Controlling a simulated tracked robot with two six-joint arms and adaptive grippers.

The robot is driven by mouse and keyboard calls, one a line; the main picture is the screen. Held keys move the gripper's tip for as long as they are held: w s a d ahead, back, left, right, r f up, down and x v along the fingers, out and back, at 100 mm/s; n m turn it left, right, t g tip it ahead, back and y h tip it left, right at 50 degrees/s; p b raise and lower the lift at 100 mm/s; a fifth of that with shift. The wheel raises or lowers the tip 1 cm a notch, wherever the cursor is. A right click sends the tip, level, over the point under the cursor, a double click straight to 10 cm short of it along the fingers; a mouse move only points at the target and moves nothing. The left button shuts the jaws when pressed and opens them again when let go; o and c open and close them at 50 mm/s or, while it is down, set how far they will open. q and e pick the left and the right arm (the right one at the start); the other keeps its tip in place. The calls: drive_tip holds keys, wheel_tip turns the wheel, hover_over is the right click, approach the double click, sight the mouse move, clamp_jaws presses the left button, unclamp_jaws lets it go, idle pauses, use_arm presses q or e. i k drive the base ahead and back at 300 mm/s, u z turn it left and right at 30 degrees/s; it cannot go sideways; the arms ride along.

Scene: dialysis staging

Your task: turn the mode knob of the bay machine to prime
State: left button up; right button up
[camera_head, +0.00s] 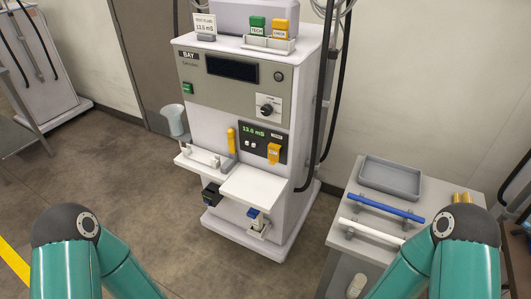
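The bay machine (215,95) stands upright in the middle of the head view, marked "BAY" at its top left. Its mode knob (267,109) is a dark round knob on a pale square plate at the right of the front panel. The plate's lettering is too small to read, so I cannot tell which mode the knob points to. Nothing touches the knob. Neither gripper is in view.
A display below the knob reads 13.0 mS (254,131). A white shelf (252,184) juts from the machine's front. Green and orange blocks (257,27) sit on top. At right, a cart holds a grey tray (390,178), a blue bar (386,208) and a white bar (371,231). Floor lies clear at left.

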sight(267, 111)
drive_tip(key=k, duration=1.2)
drive_tip(key=u, duration=0.55)
drive_tip(key=i, duration=1.75)
drive_tip(key=z, duration=0.3)
